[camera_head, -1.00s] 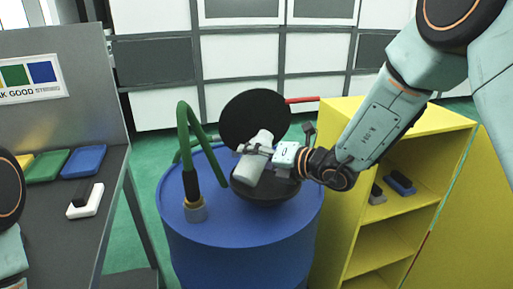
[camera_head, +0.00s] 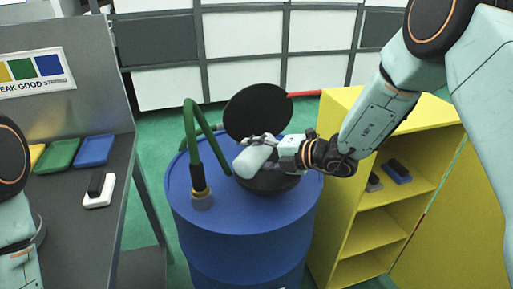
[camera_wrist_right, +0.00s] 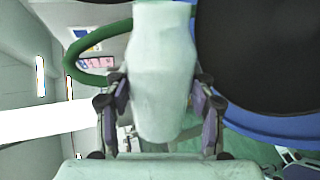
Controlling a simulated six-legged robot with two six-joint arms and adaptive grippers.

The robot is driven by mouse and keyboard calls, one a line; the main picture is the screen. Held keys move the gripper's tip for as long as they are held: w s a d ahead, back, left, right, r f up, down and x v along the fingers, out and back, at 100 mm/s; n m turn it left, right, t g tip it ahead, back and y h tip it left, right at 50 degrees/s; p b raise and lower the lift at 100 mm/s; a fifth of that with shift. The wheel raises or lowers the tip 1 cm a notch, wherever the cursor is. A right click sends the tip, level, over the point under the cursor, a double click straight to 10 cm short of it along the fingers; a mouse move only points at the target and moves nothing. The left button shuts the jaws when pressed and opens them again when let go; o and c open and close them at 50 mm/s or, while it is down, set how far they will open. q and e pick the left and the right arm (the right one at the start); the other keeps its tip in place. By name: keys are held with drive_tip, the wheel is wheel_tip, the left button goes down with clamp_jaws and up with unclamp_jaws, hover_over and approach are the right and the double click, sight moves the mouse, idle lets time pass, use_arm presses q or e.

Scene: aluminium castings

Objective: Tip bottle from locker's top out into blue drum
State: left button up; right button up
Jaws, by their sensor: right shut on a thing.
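My right gripper (camera_head: 270,146) is shut on a pale, whitish bottle (camera_head: 252,161). The bottle is tilted, with its left end lower, above the black round opening (camera_head: 268,187) on top of the blue drum (camera_head: 240,240). In the right wrist view the bottle (camera_wrist_right: 162,75) sits between the two fingers of the gripper (camera_wrist_right: 163,103), its narrower end toward the top. I cannot see whether anything flows from it. The yellow locker (camera_head: 345,110) stands right of the drum, partly behind my right arm. My left arm shows at the left edge; its gripper is out of view.
A black round lid (camera_head: 257,110) stands raised behind the opening. A green hose (camera_head: 190,130) rises from the drum's left side. A grey table (camera_head: 60,215) at left carries coloured trays (camera_head: 95,150) and a white-and-black item (camera_head: 100,190). Small items (camera_head: 396,171) lie on a locker shelf.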

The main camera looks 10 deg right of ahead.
drive_tip(key=shift+r+m+g+y+p, duration=0.4)
drive_tip(key=shift+r+m+y+p, duration=0.15)
drive_tip(key=shift+m+p, duration=0.65)
idle(1.0)
